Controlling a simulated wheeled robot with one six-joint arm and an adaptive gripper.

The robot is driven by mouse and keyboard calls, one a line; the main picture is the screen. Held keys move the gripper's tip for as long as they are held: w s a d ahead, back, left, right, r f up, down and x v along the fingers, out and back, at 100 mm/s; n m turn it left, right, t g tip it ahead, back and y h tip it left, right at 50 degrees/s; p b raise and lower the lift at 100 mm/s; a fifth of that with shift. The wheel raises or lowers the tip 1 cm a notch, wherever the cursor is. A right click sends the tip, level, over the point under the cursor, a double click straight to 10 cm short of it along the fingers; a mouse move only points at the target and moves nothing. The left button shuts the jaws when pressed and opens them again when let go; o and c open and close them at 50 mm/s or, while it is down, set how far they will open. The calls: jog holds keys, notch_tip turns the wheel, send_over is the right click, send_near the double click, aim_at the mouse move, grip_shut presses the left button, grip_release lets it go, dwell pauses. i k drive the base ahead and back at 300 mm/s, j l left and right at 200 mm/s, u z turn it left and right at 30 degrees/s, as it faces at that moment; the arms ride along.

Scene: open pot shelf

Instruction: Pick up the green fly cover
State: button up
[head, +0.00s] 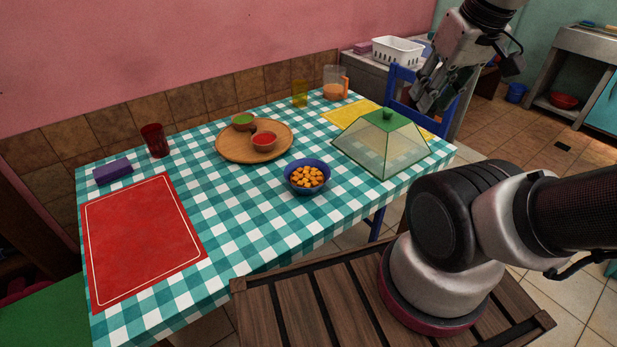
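The green fly cover (383,142) is a see-through pyramid with a green frame and a round green knob on top. It stands at the right end of the table, partly over a yellow mat (352,111). My gripper (430,100) is in the air above and to the right of the cover, apart from its knob. It is seen from the side, and I cannot tell whether its fingers are open or shut. No object shows in it.
A blue chair (402,76) stands behind my gripper.

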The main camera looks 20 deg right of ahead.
aim_at(386, 143)
jog(key=i+l, duration=0.1)
jog(key=l, duration=0.25)
jog(key=i+l, duration=0.1)
jog(key=l, duration=0.25)
jog(key=i+l, duration=0.15)
jog(key=l, duration=0.25)
jog(key=i+l, duration=0.1)
jog(key=l, duration=0.25)
